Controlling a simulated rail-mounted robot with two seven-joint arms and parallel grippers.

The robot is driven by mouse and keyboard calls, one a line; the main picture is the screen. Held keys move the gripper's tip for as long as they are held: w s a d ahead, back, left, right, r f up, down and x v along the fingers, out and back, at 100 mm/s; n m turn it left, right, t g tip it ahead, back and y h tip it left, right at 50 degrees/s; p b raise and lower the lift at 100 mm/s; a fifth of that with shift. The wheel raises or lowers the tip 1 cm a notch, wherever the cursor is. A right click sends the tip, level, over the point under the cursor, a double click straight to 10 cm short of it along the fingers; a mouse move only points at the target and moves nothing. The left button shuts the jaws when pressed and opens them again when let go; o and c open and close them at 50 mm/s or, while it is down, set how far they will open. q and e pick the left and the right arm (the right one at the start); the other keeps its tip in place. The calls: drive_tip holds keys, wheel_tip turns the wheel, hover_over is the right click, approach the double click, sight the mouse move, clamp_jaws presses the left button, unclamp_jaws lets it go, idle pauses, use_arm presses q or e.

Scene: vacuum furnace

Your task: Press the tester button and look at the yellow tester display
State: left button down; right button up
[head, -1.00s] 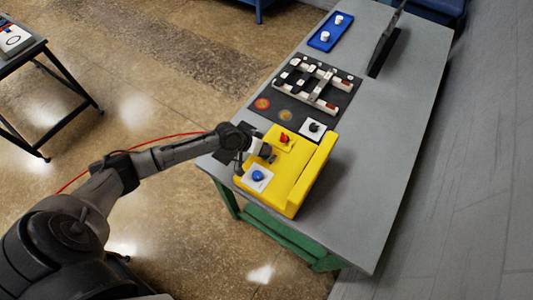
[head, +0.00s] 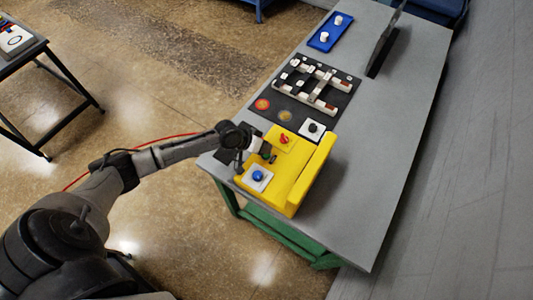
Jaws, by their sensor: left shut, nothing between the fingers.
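The yellow tester (head: 307,177) sits at the near left end of the grey table. A blue button (head: 258,176) on a white plate is at its near corner, and a red knob (head: 284,139) is on its far part. No readable display shows from this angle. My left gripper (head: 268,157) is shut and empty over the tester's left side, between the blue button and the red knob. It appears apart from the blue button. My right gripper is not in view.
Beyond the tester are a black knob on a white plate (head: 312,130) and a black board with white blocks (head: 341,100). A blue tray (head: 331,32) with white pieces lies at the far end. The grey table's (head: 385,150) right side is clear.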

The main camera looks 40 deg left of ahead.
use_arm(q)
drive_tip(key=shift+r+p, duration=2.2)
drive_tip(key=shift+r, duration=0.25)
